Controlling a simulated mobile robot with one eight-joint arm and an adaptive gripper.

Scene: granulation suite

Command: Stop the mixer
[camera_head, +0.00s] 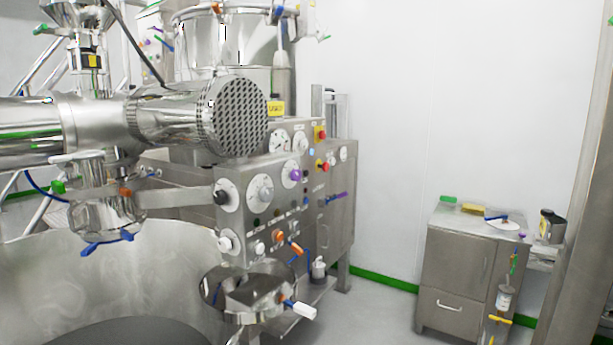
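The mixer (175,118) is a large steel machine filling the left half of the head view. A thick horizontal steel cylinder with a perforated round end (238,116) juts out above a wide bowl (165,268). Its steel control panel (262,222) stands right of the bowl and carries dials, knobs and buttons. A red button on a yellow base (319,134) is at the panel's upper right, with a second red button (322,166) below it. A purple knob (295,174) is near the middle. Labels are too small to read. My gripper is not in view.
A small round steel hopper (246,292) with a white-tipped handle (300,310) juts out below the panel. A steel cabinet (455,265) with small items on top stands at the right. Grey floor (378,310) is open between machine and cabinet.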

